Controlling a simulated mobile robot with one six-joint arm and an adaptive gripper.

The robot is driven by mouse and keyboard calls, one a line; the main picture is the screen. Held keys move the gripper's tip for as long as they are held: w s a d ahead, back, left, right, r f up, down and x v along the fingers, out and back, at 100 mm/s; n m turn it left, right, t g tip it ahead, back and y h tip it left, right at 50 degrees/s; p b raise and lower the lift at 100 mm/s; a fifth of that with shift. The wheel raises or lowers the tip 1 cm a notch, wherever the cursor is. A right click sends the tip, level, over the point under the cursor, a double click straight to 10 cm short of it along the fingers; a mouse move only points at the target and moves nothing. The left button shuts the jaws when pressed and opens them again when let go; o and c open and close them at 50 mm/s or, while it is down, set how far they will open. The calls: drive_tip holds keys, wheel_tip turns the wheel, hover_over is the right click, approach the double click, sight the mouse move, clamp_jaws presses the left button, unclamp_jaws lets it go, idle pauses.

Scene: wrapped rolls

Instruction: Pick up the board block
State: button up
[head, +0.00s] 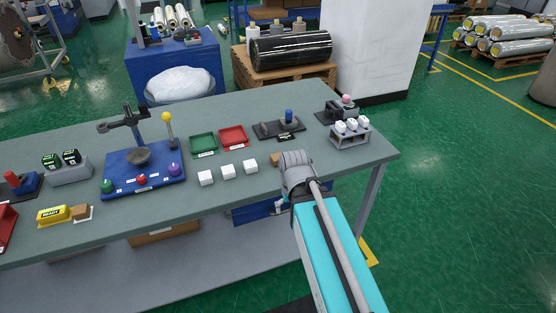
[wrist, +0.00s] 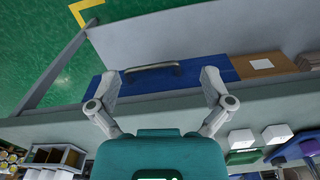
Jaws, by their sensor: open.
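Two small tan-brown blocks show in the head view, and I cannot tell for sure which is the board block. One brown block (head: 275,159) is at the right end of a row of white cubes, partly hidden by my arm's wrist. Another brown block (head: 81,211) sits on a white card beside the yellow READY box (head: 53,215). My gripper (wrist: 160,84) is open with nothing between its fingers. In the wrist view it points over the bench edge, toward a blue case with a grey handle (wrist: 152,68) below.
White cubes (head: 228,172) stand left of my arm. Behind are green (head: 203,143) and red (head: 233,136) trays, a black fixture (head: 278,129) and a rack of white-topped items (head: 350,136). A blue board with a bowl (head: 143,170) stands left. The bench (head: 230,205) front is partly clear.

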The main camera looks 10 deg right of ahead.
wheel_tip(320, 180, up, 11)
drive_tip(key=m+p, duration=1.1)
drive_tip(key=m, duration=0.5)
hover_over(278, 156)
drive_tip(key=shift+f, duration=0.1)
wheel_tip(278, 156, down, 8)
drive_tip(key=b, duration=0.8)
drive_tip(key=shift+f+b, duration=0.25)
drive_tip(key=shift+b, duration=0.05)
drive_tip(key=shift+f+b, duration=2.6)
drive_tip(key=shift+c, duration=0.3)
